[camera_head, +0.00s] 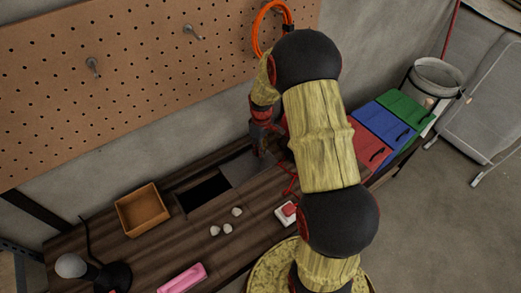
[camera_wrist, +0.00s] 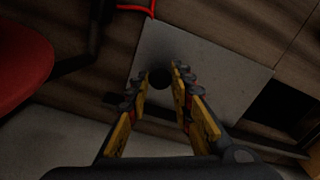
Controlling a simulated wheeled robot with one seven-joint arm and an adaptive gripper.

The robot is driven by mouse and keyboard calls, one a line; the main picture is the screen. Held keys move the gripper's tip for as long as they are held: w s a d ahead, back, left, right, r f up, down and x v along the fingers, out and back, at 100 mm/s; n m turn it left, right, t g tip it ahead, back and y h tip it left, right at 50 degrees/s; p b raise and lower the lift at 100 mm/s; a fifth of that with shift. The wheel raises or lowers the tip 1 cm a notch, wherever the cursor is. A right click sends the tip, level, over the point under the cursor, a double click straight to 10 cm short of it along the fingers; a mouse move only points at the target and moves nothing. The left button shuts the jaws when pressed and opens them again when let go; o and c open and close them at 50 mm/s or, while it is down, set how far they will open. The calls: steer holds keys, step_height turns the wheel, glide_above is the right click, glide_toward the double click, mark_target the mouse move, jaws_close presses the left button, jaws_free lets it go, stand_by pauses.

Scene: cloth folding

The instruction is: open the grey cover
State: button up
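The grey cover (camera_head: 238,172) is a flat panel in the wooden table, beside a dark rectangular opening (camera_head: 204,190). In the wrist view the cover (camera_wrist: 220,70) fills the middle, with the dark opening (camera_wrist: 285,105) at its right. A dark round knob (camera_wrist: 160,78) shows on the cover. My gripper (camera_wrist: 159,88) is open, with its fingertips apart on either side of the knob; I cannot tell whether they touch it. In the head view my gripper (camera_head: 262,150) points down at the cover's far right part, and my arm hides some of the table.
A wooden box (camera_head: 142,209), several white pieces (camera_head: 227,228), a pink object (camera_head: 182,277) and a lamp (camera_head: 72,266) are on the table. A red button box (camera_head: 287,213) is near my arm. Red, blue (camera_head: 382,121) and green bins stand right. A pegboard (camera_head: 140,75) rises behind.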

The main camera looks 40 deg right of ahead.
steer(key=o, duration=0.4)
steer(key=shift+o, duration=0.2)
step_height(320, 180, up, 12)
stand_by(0.5)
stand_by(0.5)
